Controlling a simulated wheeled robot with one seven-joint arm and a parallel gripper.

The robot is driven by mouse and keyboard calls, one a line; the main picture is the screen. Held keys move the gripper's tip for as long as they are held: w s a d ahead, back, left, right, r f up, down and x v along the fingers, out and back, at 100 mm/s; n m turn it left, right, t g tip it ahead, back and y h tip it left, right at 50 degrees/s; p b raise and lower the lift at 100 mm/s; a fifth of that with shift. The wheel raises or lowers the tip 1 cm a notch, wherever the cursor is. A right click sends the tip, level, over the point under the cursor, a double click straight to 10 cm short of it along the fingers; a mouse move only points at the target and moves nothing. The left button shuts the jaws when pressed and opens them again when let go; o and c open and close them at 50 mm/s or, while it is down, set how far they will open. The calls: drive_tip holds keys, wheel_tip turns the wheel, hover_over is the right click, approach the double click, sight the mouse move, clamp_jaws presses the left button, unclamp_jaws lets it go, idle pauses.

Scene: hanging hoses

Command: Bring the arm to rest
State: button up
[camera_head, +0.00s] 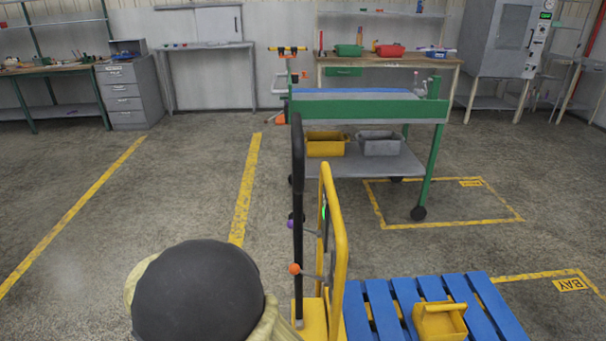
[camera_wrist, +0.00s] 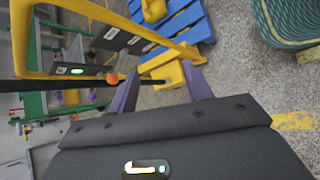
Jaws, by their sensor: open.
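My gripper (camera_wrist: 161,82) shows in the wrist view with its two purple-grey fingers spread apart and nothing seen between them. A yellow base plate and a black post's lower end lie beyond the fingers, and I cannot tell the distance. In the head view a dark rounded part of my arm (camera_head: 197,292) with beige sides fills the bottom left of centre. My gripper does not show clearly there. The yellow-framed stand (camera_head: 340,240) with a black upright post (camera_head: 298,180) stands right of my arm. An orange ball (camera_head: 294,268) sits on the post.
A blue pallet (camera_head: 383,312) with a yellow bin (camera_head: 440,320) lies at the lower right. A green cart (camera_head: 372,112) stands behind the stand. Workbenches and a grey drawer cabinet (camera_head: 125,95) line the back wall. The floor at the left is clear, with yellow lines.

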drive_tip(key=s+d+r+m+g+y, duration=0.15)
drive_tip(key=d+m+y, duration=0.25)
drive_tip(key=d+m, duration=0.6)
drive_tip(key=s+d+r+m+y, duration=0.2)
drive_tip(key=d+m+y, duration=0.35)
drive_tip(key=d, duration=0.95)
wheel_tip(320, 180, up, 22)
drive_tip(key=p, duration=2.2)
drive_tip(key=shift+a+h, duration=0.35)
drive_tip(key=shift+h, duration=0.1)
drive_tip(key=shift+g, duration=0.25)
drive_tip(key=shift+c, duration=0.2)
